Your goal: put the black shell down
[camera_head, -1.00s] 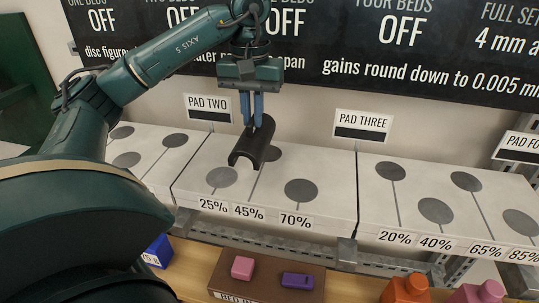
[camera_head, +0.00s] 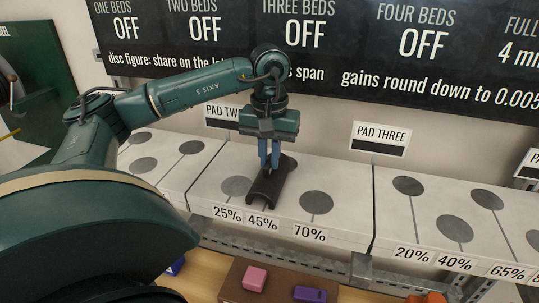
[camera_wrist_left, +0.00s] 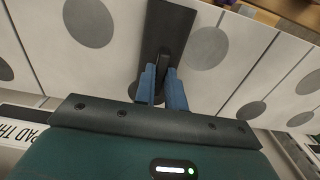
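The black shell (camera_head: 266,188) is a dark half-round piece on or just above the white pad with the PAD TWO sign, its near end by the 45% label. It lies between the 25% disc (camera_head: 237,186) and the 70% disc (camera_head: 316,202). My left gripper (camera_head: 270,163) is directly over it, fingers pointing down. In the left wrist view the blue fingers (camera_wrist_left: 162,88) stand either side of a dark ridge on the shell (camera_wrist_left: 165,35) and appear closed on it. I cannot tell if the shell touches the pad. My right gripper is not in view.
The PAD THREE block (camera_head: 430,215) stands to the right, and another block with grey discs (camera_head: 150,155) to the left. A brown board with a pink block (camera_head: 255,278) and a purple block (camera_head: 310,294) lies in front, below the rail. A black sign board is behind.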

